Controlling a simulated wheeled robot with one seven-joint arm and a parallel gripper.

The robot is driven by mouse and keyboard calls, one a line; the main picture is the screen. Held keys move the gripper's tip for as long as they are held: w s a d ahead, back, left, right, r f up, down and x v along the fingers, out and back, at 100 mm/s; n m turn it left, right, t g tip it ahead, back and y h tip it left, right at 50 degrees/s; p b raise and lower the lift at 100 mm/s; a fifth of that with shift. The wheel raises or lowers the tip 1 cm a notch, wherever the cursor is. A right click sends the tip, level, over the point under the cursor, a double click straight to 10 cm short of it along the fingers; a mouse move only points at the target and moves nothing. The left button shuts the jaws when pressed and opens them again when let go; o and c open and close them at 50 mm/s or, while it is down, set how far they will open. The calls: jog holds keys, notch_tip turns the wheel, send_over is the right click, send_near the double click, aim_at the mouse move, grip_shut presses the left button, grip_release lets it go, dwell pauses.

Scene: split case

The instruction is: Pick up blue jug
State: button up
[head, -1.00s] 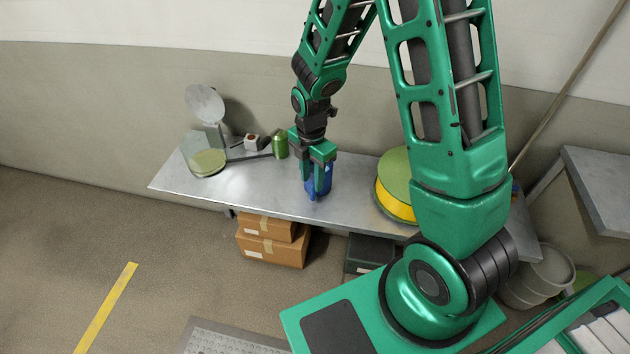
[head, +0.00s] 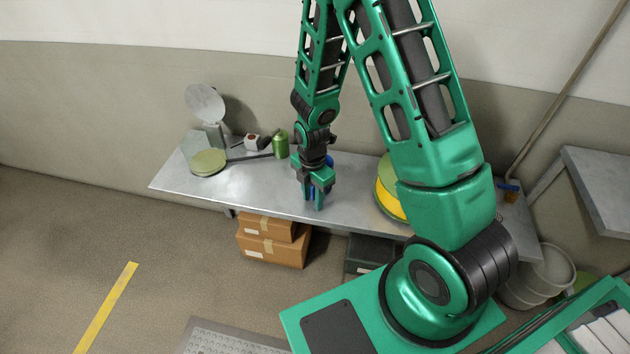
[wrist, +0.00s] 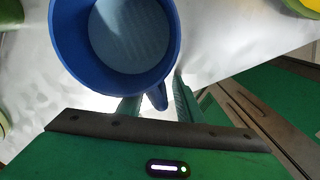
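The blue jug (wrist: 120,40) fills the top middle of the wrist view. I look down into its open round mouth, and its handle (wrist: 157,96) points toward my gripper. In the head view the jug (head: 329,160) stands on the table, mostly hidden behind my gripper (head: 316,198). In the wrist view my gripper (wrist: 157,108) is open, with one green finger on each side of the handle. A gap shows between the handle and the right finger; whether the left finger touches it I cannot tell.
On the metal table (head: 260,195) are a green can (head: 281,145), a round-lidded pan (head: 208,162) with a long handle, a scale-like stand (head: 205,103) and a yellow spool (head: 388,195). Cardboard boxes (head: 272,248) sit below.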

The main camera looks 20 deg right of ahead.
aim_at(313, 189)
grip_shut()
jog(key=shift+r, duration=0.2)
dwell(0.4)
jog(key=shift+r, duration=1.35)
jog(key=s+a+r, duration=0.6)
jog(key=a+r, duration=0.1)
jog(key=a, duration=0.2)
jog(key=shift+a+r, duration=0.3)
jog(key=shift+r, duration=0.1)
